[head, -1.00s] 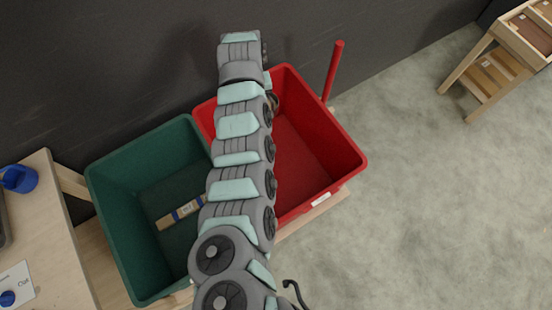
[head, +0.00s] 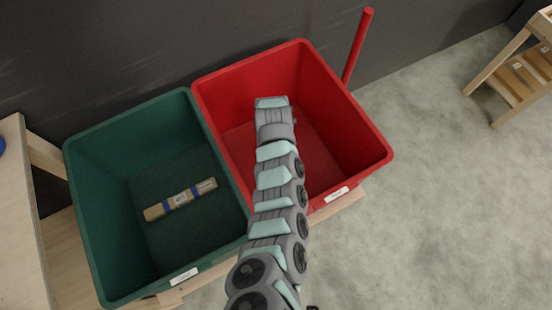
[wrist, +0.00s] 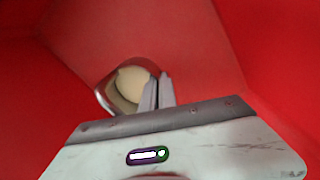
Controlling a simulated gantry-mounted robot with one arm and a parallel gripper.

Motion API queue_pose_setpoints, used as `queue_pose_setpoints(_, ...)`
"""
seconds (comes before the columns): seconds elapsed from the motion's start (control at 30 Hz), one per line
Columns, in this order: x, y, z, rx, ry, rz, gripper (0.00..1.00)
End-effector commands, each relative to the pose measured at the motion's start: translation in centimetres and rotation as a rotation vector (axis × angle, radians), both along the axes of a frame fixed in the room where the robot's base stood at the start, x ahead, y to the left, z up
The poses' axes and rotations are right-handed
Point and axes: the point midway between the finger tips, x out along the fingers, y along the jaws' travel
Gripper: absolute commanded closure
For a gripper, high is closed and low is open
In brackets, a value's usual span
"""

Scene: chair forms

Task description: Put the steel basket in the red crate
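The red crate (head: 340,150) stands at the back centre in the head view, and its red walls fill the wrist view (wrist: 215,45). My arm reaches over it, and my gripper (wrist: 158,92) is inside or just above its opening. The gripper's two fingers are close together on the right edge of the steel basket (wrist: 104,92). The basket is a small shiny round bowl with something cream-coloured in it. It seems pinched at its rim; whether it touches the crate floor is unclear. In the head view my arm hides the gripper and nearly all the basket.
A green crate (head: 105,215) stands directly left of the red one, with a brown bar with blue bands (head: 181,199) in it. A red pole (head: 357,45) rises behind the red crate. A wooden table (head: 20,230) is at the left.

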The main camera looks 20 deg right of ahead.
Motion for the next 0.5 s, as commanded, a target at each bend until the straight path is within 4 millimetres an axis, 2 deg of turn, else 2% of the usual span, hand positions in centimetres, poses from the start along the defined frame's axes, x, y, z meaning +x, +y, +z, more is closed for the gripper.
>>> queue_pose_setpoints(0.03, 0.0, 0.2, -1.8, 0.003, 0.003, -0.001, 1.0)
queue_pose_setpoints(0.2, -0.1, 0.1, -5.3, 0.002, 0.006, 0.0, 1.0)
queue_pose_setpoints(0.3, 0.1, 0.0, -6.5, 0.001, -0.001, 0.0, 1.0)
queue_pose_setpoints(0.5, 0.0, 0.0, -7.5, 0.001, 0.002, 0.001, 1.0)
